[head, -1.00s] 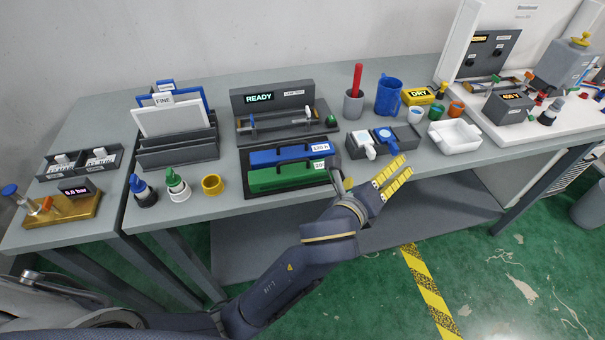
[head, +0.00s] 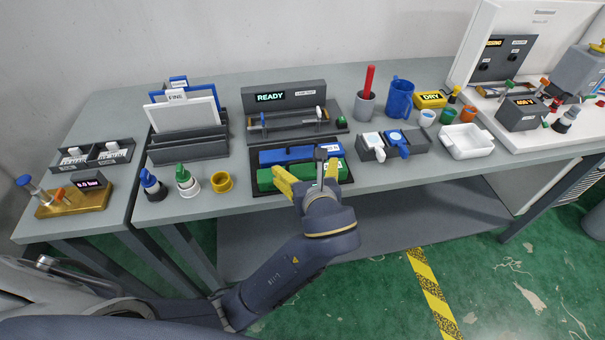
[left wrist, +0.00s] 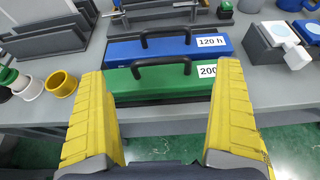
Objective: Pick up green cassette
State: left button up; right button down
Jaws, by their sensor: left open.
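The green cassette (head: 266,180) lies in a dark tray near the table's front edge, just in front of the blue cassette (head: 285,155). In the left wrist view the green cassette (left wrist: 148,87) has a black handle and a label reading 200; the blue cassette (left wrist: 120,50) behind it is labelled 120 h. My left gripper (head: 305,178) is open over the front of the green cassette, and its yellow fingers partly hide the cassette in the head view. In the left wrist view the fingers (left wrist: 160,110) stand wide apart, with nothing between their tips and the handle beyond them. My right gripper is not in view.
A READY fixture (head: 290,95) stands behind the cassettes. A file rack (head: 187,145) and several bottles are to the left, with a yellow ring (head: 221,182) nearby. Blue and white devices (head: 397,148), a mug (head: 399,97) and a white tray (head: 466,152) stand to the right.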

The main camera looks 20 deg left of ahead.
aim_at(302, 162)
pick_arm(q)
jog(key=shift+x, duration=2.55)
jog(key=c, duration=1.5)
jog(key=shift+c, duration=0.2)
